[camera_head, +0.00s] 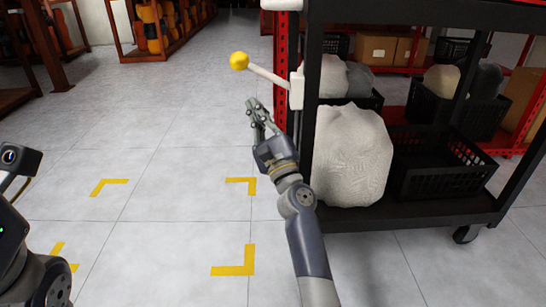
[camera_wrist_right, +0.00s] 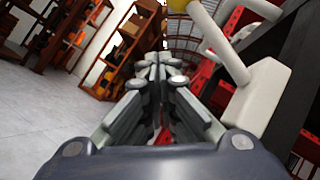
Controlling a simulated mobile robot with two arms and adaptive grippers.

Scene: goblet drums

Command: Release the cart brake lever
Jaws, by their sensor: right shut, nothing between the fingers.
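The brake lever (camera_head: 268,76) is a white rod with a yellow ball knob (camera_head: 239,61), joined to a white bracket (camera_head: 297,88) on the dark post of the cart (camera_head: 312,60). The rod slants up and left from the bracket. My right gripper (camera_head: 256,104) is shut and empty, below the lever and left of the bracket, apart from both. In the right wrist view the shut fingers (camera_wrist_right: 162,68) point forward, with the lever rod (camera_wrist_right: 226,52) and bracket (camera_wrist_right: 258,97) to their right. My left gripper is not in view; part of my left arm shows at the left edge.
The cart's lower shelf (camera_head: 420,215) holds a large pale sack (camera_head: 352,155) and a black crate (camera_head: 440,165). A caster (camera_head: 467,233) is under its right corner. Yellow corner marks (camera_head: 240,183) lie on the open tiled floor left of the cart. Orange shelving (camera_head: 150,30) stands behind.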

